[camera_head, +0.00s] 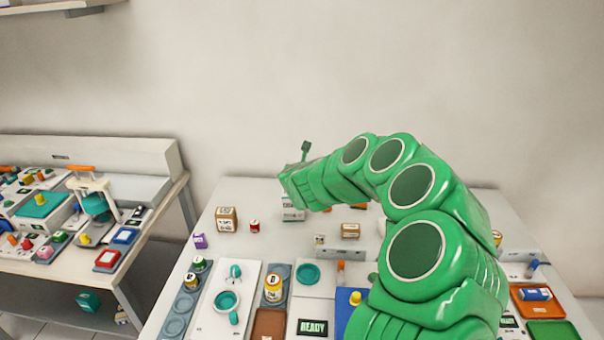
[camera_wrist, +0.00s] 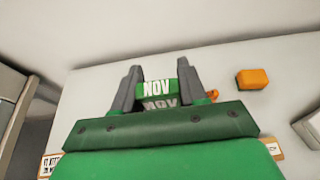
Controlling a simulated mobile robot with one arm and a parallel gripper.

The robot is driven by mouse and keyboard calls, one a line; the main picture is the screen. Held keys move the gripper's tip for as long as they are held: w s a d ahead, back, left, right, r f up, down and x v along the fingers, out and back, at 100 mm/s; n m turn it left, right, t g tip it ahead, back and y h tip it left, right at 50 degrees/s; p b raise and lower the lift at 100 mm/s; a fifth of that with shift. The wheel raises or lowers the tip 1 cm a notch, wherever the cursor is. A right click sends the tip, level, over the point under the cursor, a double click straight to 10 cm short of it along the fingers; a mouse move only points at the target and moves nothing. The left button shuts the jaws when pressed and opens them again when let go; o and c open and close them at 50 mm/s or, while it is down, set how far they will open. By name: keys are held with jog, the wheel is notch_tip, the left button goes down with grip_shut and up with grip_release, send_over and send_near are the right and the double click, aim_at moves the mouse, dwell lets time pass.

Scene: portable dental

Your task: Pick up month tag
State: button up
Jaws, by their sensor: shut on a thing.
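The month tag (camera_wrist: 157,88) is a small green piece with white letters reading NOV. In the wrist view it sits between the two grey fingers of my gripper (camera_wrist: 159,76), which is shut on it. A second, greyer NOV shows just below the first, close to the gripper's green body. In the head view my green arm reaches over the back of the table, and I cannot make out the fingers or the held tag there.
A white block (camera_head: 292,213) stands below the arm's end. An orange block (camera_wrist: 252,79) lies right of the fingers in the wrist view. The table's front is crowded.

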jog(key=s+d+r, duration=0.3)
jog(key=s+r, duration=0.4)
jog(key=s, duration=0.4)
jog(key=a+r+n+g+y, duration=0.1)
jog(key=r+n+g+y, duration=0.1)
jog(key=n+g+y, duration=0.2)
jog(key=s+a+r+n+g+y, duration=0.1)
jog(key=a+r+n+g+y, duration=0.1)
jog(key=n+y, duration=0.6)
jog(key=shift+a+r+n+g, duration=0.25)
jog(key=shift+r+n+g, duration=0.5)
jog(key=shift+g, duration=0.35)
dwell(0.6)
